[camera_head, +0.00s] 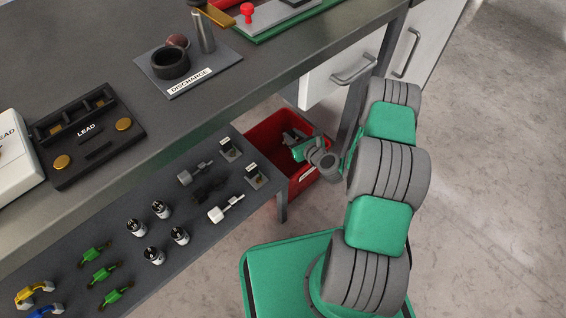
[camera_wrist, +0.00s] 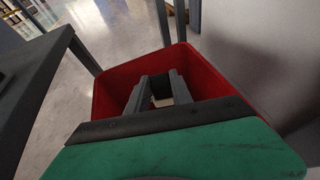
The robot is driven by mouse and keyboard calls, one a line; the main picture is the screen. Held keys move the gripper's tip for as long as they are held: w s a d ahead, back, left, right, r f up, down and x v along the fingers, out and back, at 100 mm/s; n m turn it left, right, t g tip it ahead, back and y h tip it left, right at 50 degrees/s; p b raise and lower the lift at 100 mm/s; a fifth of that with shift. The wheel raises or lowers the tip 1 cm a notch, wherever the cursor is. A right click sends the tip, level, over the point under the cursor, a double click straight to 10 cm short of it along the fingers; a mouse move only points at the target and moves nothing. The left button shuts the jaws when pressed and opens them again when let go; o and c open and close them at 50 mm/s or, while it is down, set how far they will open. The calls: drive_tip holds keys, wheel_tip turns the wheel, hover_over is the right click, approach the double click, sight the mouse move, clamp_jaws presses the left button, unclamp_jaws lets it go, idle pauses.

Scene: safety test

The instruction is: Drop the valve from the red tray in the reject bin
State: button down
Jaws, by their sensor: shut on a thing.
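The red open-topped bin (camera_head: 264,137) stands on the floor under the bench, at the end of the low shelf. In the wrist view its red wall (camera_wrist: 113,82) surrounds my fingers on the far and side edges. My gripper (camera_head: 290,137) points down over the bin's opening; in the wrist view its two dark fingers (camera_wrist: 163,90) reach into the bin's outline. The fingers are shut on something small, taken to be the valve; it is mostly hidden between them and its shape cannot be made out.
The low shelf (camera_head: 122,222) holds several valves with green, yellow and blue parts, cans and grey fittings. A bench leg (camera_head: 281,207) stands close beside the bin.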

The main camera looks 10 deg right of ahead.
drive_tip(key=shift+r, duration=0.1)
drive_tip(key=c, duration=1.1)
unclamp_jaws()
drive_tip(key=shift+o, duration=0.2)
drive_tip(key=p+v, duration=0.2)
drive_tip(key=v, duration=0.5)
drive_tip(key=shift+s+p, duration=0.35)
drive_tip(key=shift+d+r, duration=0.1)
